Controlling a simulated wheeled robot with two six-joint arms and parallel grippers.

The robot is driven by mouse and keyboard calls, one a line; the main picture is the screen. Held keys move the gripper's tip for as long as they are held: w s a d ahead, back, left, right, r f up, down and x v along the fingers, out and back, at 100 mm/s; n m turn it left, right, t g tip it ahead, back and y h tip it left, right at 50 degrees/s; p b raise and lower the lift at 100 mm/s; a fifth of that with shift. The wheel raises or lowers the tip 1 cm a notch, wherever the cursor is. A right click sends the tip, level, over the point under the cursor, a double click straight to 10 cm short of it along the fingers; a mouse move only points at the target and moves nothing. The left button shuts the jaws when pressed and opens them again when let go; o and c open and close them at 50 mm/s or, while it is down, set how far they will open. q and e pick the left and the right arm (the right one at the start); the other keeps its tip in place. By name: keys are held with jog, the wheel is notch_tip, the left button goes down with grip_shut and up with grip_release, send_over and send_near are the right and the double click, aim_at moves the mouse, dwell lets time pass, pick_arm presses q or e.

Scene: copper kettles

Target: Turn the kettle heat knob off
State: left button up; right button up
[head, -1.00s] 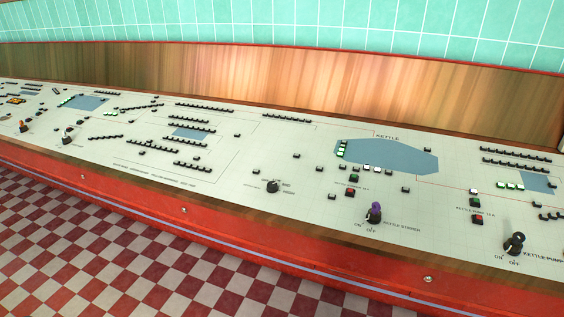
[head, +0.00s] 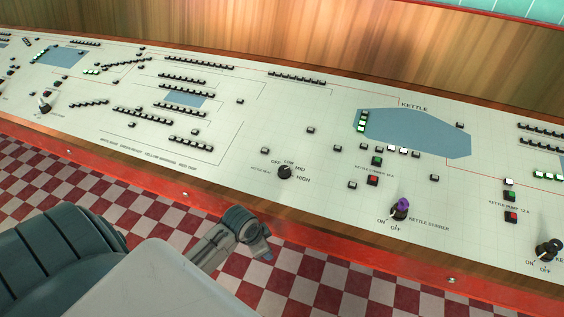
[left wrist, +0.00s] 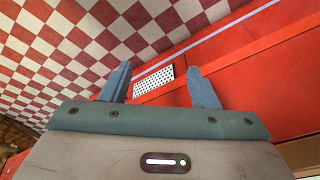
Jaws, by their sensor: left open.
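The black heat knob (head: 285,172) sits on the pale control panel (head: 225,165), with OFF, LOW, MID and HIGH printed around it. Its pointer is too small to read with certainty. My left gripper (head: 262,252) is in front of the panel's red front edge, below and slightly left of the knob in the picture, and apart from it. In the left wrist view the two blue-grey fingers (left wrist: 160,86) are spread with nothing between them. That view shows the floor and red cabinet front, not the knob. My right gripper is not in view.
A purple-topped stirrer knob (head: 401,207) and a black pump knob (head: 547,250) stand to the right. Red button (head: 373,181) and green button (head: 377,161) lie near the blue kettle shape (head: 420,133). The panel around the heat knob is mostly clear.

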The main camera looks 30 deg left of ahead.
aim_at(284, 169)
pick_arm(q)
notch_tip(284, 169, up, 11)
jog(key=d+m+p, duration=0.1)
jog(key=m, duration=0.2)
jog(key=w+a+r+m, duration=0.1)
jog(key=w, duration=0.1)
jog(key=w+a+r+m+h, duration=0.1)
jog(key=w, duration=0.2)
jog(key=w+a+r+m, duration=0.1)
jog(key=w+r, duration=0.1)
jog(key=shift+w+a+h, duration=0.35)
jog(key=shift+w+h, duration=0.05)
jog(key=w+a+r+m+h, duration=0.1)
jog(key=w+a+r+m, duration=0.3)
jog(key=w+a+r, duration=0.35)
jog(key=p+x, duration=0.1)
jog(key=x, duration=0.2)
jog(key=d+p+x, duration=0.1)
jog(key=x, duration=0.2)
jog(key=p+x, duration=0.1)
jog(key=x, duration=0.2)
jog(key=shift+w+d+r, duration=0.1)
jog(key=shift+w+d, duration=0.25)
jog(key=shift+d, duration=0.1)
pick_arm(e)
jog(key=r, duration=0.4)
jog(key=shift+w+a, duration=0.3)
